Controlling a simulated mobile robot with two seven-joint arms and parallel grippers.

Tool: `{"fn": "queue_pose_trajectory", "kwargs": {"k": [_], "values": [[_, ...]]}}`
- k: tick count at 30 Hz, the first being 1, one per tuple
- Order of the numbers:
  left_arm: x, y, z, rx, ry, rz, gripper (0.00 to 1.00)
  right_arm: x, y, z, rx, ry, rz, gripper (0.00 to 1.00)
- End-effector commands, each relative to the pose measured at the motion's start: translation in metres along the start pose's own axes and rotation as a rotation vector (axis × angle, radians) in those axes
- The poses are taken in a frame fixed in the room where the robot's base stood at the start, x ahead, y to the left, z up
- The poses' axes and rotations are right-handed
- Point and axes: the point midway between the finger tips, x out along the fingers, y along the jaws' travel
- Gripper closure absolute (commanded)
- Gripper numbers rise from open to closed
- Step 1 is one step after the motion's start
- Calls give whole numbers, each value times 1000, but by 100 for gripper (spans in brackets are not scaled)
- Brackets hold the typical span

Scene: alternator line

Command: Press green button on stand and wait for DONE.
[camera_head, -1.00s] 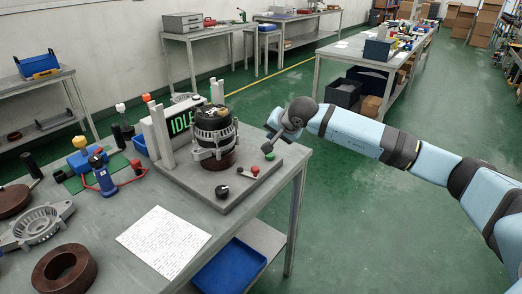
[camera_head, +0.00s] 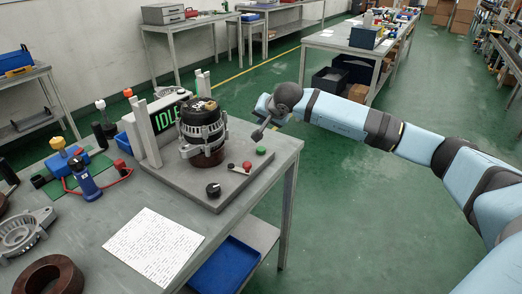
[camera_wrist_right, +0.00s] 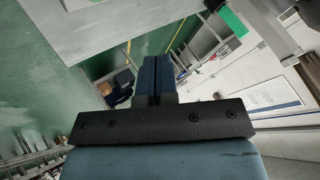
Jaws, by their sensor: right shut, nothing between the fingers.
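The stand (camera_head: 200,183) is a grey plate on the near table, with a green button (camera_head: 261,151) at its right corner and a red button (camera_head: 247,165) beside it. A display panel (camera_head: 167,118) on the stand reads IDLE in green letters. A black and silver alternator (camera_head: 203,125) stands upright on a brown ring on the stand. My right gripper (camera_head: 258,134) is shut and empty, its tip just above the green button in the picture, with a small gap. The right wrist view shows its closed blue fingers (camera_wrist_right: 157,76). My left gripper is out of view.
A black knob (camera_head: 213,189) sits on the stand's front part. A white sheet (camera_head: 153,246) and a blue tool (camera_head: 84,178) lie left of it. A blue bin (camera_head: 228,266) is below the tabletop. The floor right of the table is clear.

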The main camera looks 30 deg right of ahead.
Motion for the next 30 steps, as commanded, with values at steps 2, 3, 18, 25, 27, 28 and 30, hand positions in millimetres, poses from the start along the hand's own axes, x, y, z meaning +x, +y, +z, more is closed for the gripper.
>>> {"fn": "queue_pose_trajectory", "kwargs": {"k": [2,3,18,25,27,28,30], "values": [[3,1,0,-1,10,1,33,9,7,7,0,-1,1,100],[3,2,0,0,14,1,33,13,10,10,0,-1,2,100],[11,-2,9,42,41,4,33,50,37,37,0,0,1,100],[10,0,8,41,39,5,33,50,36,36,0,0,1,100],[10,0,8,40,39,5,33,50,36,36,0,0,1,100],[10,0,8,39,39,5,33,50,36,36,0,0,1,100],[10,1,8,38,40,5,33,50,36,36,0,0,1,100]]}}
